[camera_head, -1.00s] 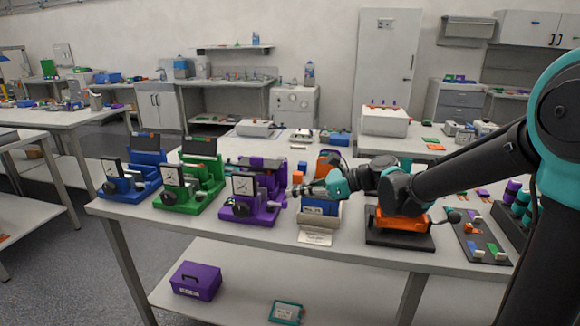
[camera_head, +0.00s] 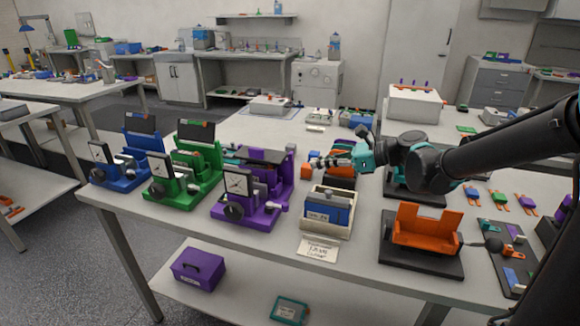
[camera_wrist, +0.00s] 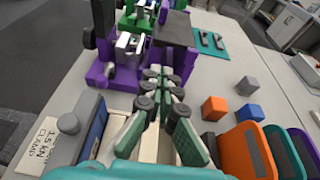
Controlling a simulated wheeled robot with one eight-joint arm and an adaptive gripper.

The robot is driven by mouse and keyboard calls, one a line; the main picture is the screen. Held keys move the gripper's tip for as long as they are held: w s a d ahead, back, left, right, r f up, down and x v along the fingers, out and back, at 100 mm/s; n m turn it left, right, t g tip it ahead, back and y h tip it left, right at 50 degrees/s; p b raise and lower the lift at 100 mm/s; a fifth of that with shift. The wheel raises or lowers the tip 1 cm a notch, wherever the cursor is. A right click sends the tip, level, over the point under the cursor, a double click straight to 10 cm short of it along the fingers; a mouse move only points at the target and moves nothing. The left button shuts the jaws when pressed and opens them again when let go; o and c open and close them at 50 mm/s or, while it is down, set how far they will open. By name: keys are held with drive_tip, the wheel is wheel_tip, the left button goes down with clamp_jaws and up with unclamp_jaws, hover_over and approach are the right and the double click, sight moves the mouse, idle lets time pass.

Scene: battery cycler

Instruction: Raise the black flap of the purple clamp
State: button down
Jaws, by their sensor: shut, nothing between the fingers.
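The purple clamp (camera_head: 238,205) stands on the table, third in a row of clamps, with a dial on its front. Its black flap (camera_head: 265,156) lies about flat across the top. In the wrist view the flap (camera_wrist: 172,28) is a dark panel beyond the fingertips, above the purple body (camera_wrist: 122,75). My gripper (camera_head: 312,163) is shut and empty, just right of the purple clamp at about flap height. In the wrist view its closed fingertips (camera_wrist: 161,71) point toward the clamp's side. I cannot tell whether they touch it.
Blue (camera_head: 125,165) and green (camera_head: 180,175) clamps with raised flaps stand to the left. A labelled box (camera_head: 326,215) is in front of my gripper. An orange holder (camera_head: 425,228) stands right. Small cubes (camera_wrist: 247,86) lie beside my fingers.

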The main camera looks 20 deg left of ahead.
sight(282, 162)
drive_tip(key=shift+a, duration=0.15)
drive_tip(key=x, duration=0.9)
drive_tip(key=shift+s+a+f, duration=0.15)
drive_tip(key=shift+a+f, duration=0.1)
drive_tip(key=shift+a, duration=0.05)
drive_tip(key=shift+r+m+g, duration=0.35)
drive_tip(key=shift+m+g, duration=0.05)
drive_tip(key=r+m+g, duration=0.1)
drive_tip(key=m, duration=0.1)
drive_tip(key=shift+r+m, duration=0.3)
drive_tip(key=w+r+m+g, duration=0.1)
drive_tip(key=w+r+m, duration=0.1)
drive_tip(key=w+r, duration=0.2)
drive_tip(key=shift+w+a+r+g, duration=0.25)
drive_tip(key=shift+w+a+g, duration=0.05)
drive_tip(key=shift+w, duration=0.55)
idle(0.4)
drive_tip(key=shift+w, duration=0.3)
drive_tip(key=shift+w, duration=0.1)
idle(0.4)
